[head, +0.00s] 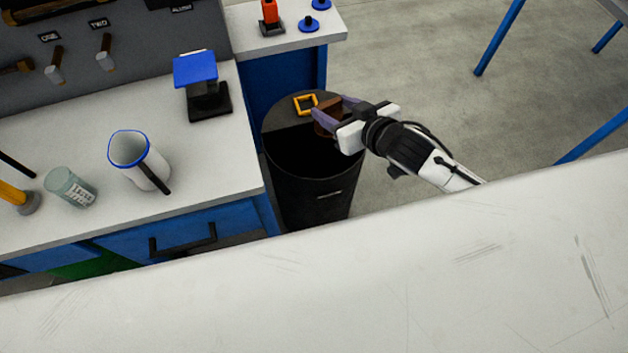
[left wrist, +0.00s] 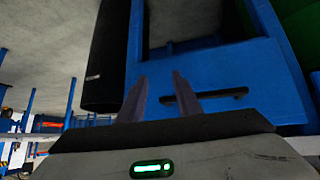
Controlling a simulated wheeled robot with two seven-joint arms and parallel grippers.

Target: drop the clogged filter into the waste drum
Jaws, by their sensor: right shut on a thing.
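The waste drum (head: 308,197) is a dark, round, open-topped drum beside the workbench in the head view. A grey-brown half lid with a yellow handle (head: 305,103) covers its far part; the near part is open and dark inside. My right gripper (head: 331,112) is shut on the brown clogged filter (head: 329,119) over the drum's far right part, near the lid's edge. The fingers partly hide the filter. My left gripper (left wrist: 159,82) shows only in the left wrist view, with its fingers apart and nothing between them. The dark cylinder there looks like the drum (left wrist: 104,60).
The workbench (head: 215,165) at left carries a blue-rimmed jug (head: 135,157), a grey-green jar (head: 70,187) and a blue-topped stand (head: 198,80). A blue cabinet with a white top (head: 285,42) stands behind the drum. A pale surface (head: 330,290) fills the foreground. Open floor lies right.

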